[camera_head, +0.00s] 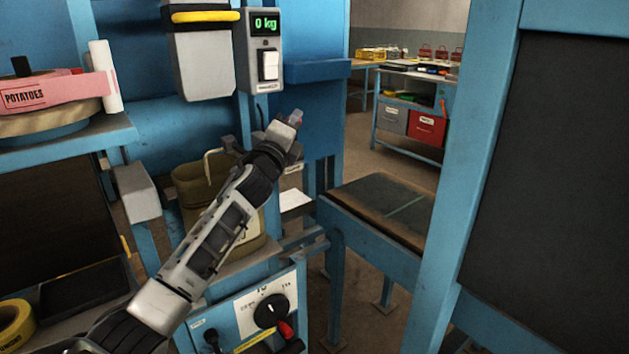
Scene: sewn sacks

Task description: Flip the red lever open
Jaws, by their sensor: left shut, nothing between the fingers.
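A red-tipped lever (286,330) sticks out at the lower right of the blue control panel, below a black dial (271,311). It is partly cut off by the lower picture area, and its exact position is hard to tell. My left arm reaches up from the lower left across the middle. My left gripper (296,117) is shut and empty, in front of the blue frame, below and right of the weight display. It is well above the lever and apart from it. My right gripper is out of view.
A display reading 0 kg (265,24) has a white switch below it. A tan sack (194,190) stands behind my left arm. A flat conveyor-like table (385,208) lies to the right, beside a blue post (468,170). A potato label roll (52,92) sits on the left shelf.

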